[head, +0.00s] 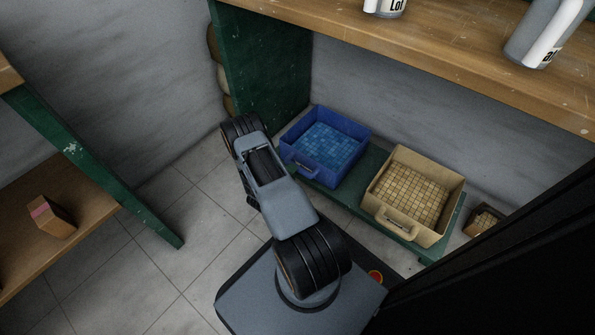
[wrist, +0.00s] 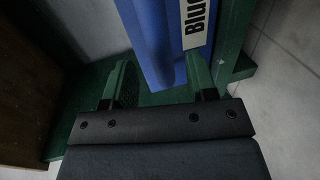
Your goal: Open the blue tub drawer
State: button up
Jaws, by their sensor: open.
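Nothing is held. I cannot tell whether the fingers touch the tub. The handle is not clear in the wrist view. In the head view my arm hides the gripper.
A tan tub (head: 448,222) with yellowish tiles stands right of the blue one on the green shelf (head: 345,196). A wooden shelf with bottles (head: 545,35) hangs above. A green panel (head: 262,75) stands behind at left.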

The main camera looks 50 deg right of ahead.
jog(key=shift+b+x, duration=0.6)
jog(key=shift+x, duration=1.65)
grip_shut()
